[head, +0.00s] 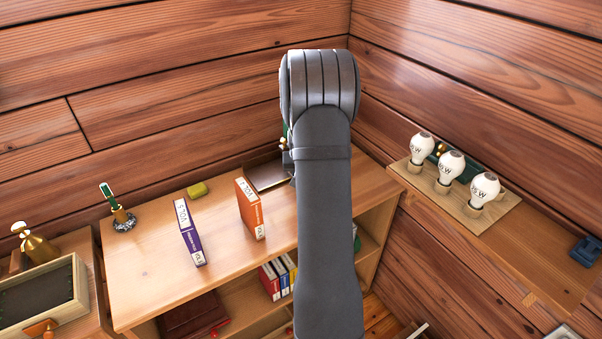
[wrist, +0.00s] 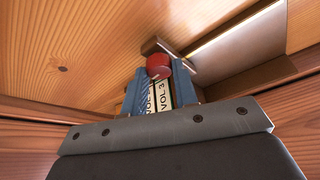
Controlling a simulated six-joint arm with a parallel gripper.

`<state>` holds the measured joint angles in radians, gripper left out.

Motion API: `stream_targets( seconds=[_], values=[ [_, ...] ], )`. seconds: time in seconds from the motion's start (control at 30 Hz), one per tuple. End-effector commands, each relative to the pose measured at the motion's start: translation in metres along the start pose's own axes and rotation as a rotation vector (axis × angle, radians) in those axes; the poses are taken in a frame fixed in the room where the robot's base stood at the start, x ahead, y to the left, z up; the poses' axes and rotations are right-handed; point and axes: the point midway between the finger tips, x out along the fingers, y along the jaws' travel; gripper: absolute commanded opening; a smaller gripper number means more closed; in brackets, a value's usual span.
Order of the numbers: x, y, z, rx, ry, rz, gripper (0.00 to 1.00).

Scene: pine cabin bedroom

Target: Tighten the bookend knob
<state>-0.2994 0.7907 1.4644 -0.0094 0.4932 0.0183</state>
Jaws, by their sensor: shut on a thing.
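A red knob (wrist: 158,66) shows at the tips of my gripper's blue fingers (wrist: 160,74) in the wrist view. My gripper is shut, with the knob between the fingertips. The knob is beside a small brown block (wrist: 155,46) and near a shiny metal plate (wrist: 238,48). A book labelled VOL 3 (wrist: 160,97) shows between the fingers, partly covered by the knob and fingers. In the head view my forearm hides the gripper and knob. The metal plate (head: 268,176) shows just left of the arm. I cannot tell how far the knob is turned.
A purple book (head: 189,232) and an orange book (head: 249,208) stand on the shelf top (head: 150,280). Bulbs (head: 451,167) stand on a board at right. The shelf's front left is clear.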

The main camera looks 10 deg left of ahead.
Motion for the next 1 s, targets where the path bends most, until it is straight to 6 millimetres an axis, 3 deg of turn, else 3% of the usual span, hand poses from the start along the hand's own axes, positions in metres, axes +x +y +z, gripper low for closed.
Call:
stream_targets(
  seconds=[0.53,0.57,0.67,1.0],
  values=[
    [-0.0002,-0.0002,-0.0004,0.020,0.000,0.008,0.04],
    [-0.0001,-0.0002,-0.0004,0.020,0.000,0.008,0.30],
    [-0.0001,-0.0002,-0.0003,0.020,0.000,0.008,0.49],
    [-0.0028,-0.0001,-0.0003,0.020,0.000,0.008,0.49]
  ],
)
